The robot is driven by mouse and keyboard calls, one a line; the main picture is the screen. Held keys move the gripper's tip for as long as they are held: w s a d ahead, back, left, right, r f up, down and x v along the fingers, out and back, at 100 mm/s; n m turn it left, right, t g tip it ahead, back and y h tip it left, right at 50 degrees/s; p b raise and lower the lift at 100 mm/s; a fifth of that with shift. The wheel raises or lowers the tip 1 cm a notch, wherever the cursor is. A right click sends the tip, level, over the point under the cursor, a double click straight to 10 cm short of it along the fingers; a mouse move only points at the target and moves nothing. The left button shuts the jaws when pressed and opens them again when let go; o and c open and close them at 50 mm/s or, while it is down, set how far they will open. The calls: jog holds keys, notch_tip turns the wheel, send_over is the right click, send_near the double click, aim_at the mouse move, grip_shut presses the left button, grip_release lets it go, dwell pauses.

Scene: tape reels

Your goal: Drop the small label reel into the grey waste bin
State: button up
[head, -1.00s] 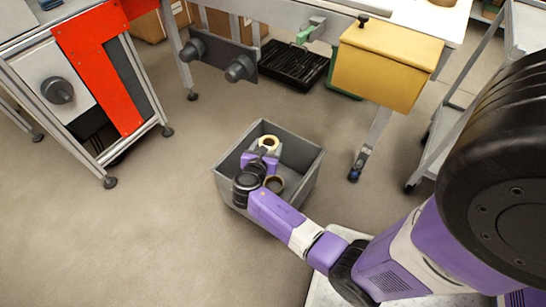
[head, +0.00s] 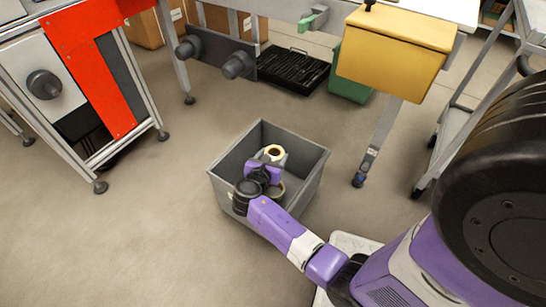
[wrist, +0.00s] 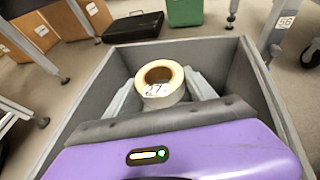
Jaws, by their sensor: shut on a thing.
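The small label reel (head: 274,153), a pale yellow roll with a dark core, shows at the tip of my arm in the head view. In the wrist view the same reel (wrist: 160,84) carries a white tag reading 27. My gripper (wrist: 160,92) is shut on it, one grey finger on each side. The grey waste bin (head: 308,180) is an open box on the floor, and my gripper is over its opening; how deep the reel sits is hard to tell. Its walls (wrist: 235,75) surround the gripper in the wrist view.
Behind are a black tray (head: 294,70), a green bin (head: 350,80) and a yellow box (head: 393,55) under the bench. Open floor lies left of the bin.

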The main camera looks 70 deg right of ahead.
jog(key=shift+f, duration=0.1)
jog(key=o, duration=1.5)
jog(key=p+v, duration=0.4)
jog(key=v, duration=0.3)
jog(key=shift+a, duration=0.4)
